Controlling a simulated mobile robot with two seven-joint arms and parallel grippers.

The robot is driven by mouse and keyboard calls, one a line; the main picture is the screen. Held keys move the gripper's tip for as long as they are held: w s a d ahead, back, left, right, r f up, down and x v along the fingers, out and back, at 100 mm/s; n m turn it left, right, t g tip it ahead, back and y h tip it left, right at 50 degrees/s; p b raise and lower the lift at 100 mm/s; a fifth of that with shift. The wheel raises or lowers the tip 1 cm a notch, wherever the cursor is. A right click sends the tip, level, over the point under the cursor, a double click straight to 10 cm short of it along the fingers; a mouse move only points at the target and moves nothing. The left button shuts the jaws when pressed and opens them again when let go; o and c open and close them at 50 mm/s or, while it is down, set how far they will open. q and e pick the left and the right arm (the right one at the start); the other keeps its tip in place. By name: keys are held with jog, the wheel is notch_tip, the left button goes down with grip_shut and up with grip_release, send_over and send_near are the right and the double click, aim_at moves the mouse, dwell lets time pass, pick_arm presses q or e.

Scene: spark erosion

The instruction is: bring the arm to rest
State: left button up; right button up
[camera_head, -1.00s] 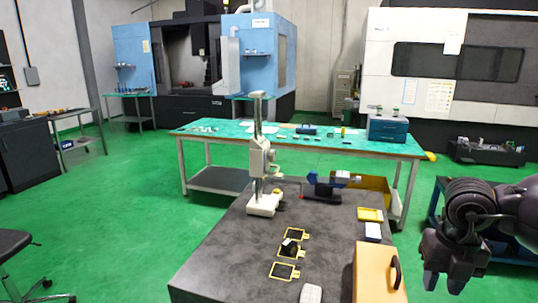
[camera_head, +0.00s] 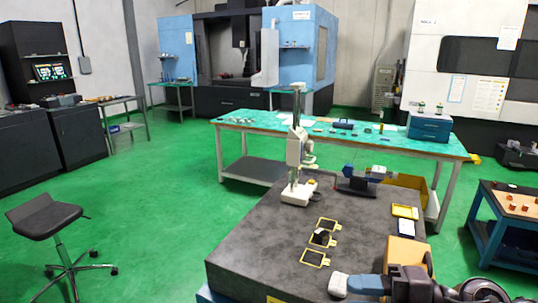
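The task names no object besides the arm. My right arm reaches in at the bottom right corner, with dark joints low in the picture. My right gripper (camera_head: 378,286) lies low at the near edge of the dark grey table, in front of an orange case (camera_head: 402,252). Its dark and blue-grey parts point left, close to a small pale object (camera_head: 338,285). I cannot tell whether they touch, or whether the fingers are open. My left gripper is not in view.
The dark table (camera_head: 250,240) holds a white stand (camera_head: 297,160), several yellow-framed plates (camera_head: 314,258), a blue-and-black device (camera_head: 357,182) and a yellow tray (camera_head: 405,211). A stool (camera_head: 45,217) stands left. A blue cart (camera_head: 490,240) stands right.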

jog(key=w+d+f+m+t+h, duration=0.1)
jog(key=d+f+m+t+h, duration=0.4)
jog(key=m+h, duration=0.6)
jog(key=w+d+f+m+t+h, duration=0.1)
jog(key=d+f+m+t+h, duration=0.2)
jog(key=d+m+t+h, duration=0.75)
jog(key=s+a+f+m+g+y, duration=0.2)
jog(key=s+f+m+g+y, duration=0.45)
jog(key=s+f+g, duration=1.05)
jog(key=w+f+t+h, duration=0.1)
jog(key=w+f+t, duration=0.5)
jog(key=t, duration=0.3)
jog(key=shift+w+a+f, duration=0.2)
jog(key=shift+w+f, duration=0.1)
jog(key=shift+f, duration=0.55)
